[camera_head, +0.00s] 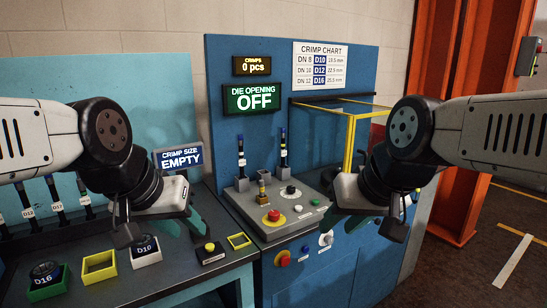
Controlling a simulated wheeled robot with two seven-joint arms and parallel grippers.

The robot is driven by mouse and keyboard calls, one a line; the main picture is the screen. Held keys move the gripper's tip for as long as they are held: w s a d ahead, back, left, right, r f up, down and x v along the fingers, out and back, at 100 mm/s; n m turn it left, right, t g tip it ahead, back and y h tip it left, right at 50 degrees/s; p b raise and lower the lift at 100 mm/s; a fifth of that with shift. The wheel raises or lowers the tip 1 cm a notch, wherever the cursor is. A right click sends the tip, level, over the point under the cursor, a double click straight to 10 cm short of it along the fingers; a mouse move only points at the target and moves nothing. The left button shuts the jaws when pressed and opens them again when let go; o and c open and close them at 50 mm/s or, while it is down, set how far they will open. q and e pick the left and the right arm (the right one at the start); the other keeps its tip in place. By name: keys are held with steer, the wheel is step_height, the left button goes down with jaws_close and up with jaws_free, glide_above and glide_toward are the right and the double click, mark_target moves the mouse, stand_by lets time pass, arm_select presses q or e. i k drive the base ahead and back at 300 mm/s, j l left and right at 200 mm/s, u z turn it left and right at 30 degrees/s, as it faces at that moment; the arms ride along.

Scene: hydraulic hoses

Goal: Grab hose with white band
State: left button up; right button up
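Two upright dark hoses with blue tops stand on the grey control panel. The left hose (241,160) and the right hose (283,148) each show a small pale band or label. Several more dark hoses with white labels (56,206) stand at the left, against the teal back panel. My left gripper (187,226) hangs over the front of the bench, below and left of the left panel hose, apart from it. My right gripper (338,226) hangs at the panel's right side. Both look empty, with teal fingertips spread apart.
The grey control panel (262,236) carries a red button on yellow (274,216) and other knobs. D16 (45,277) and D10 (146,250) die holders and an empty yellow frame (99,267) sit on the bench. A yellow-framed guard (351,145) stands at right. Signs read "DIE OPENING OFF" and "CRIMP SIZE EMPTY".

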mark_target(240, 142)
steer(key=i+l+u, duration=0.15)
steer(key=i+l, duration=0.95)
steer(key=l, duration=0.15)
steer(key=i+l+u, duration=0.1)
steer(key=u, duration=1.6)
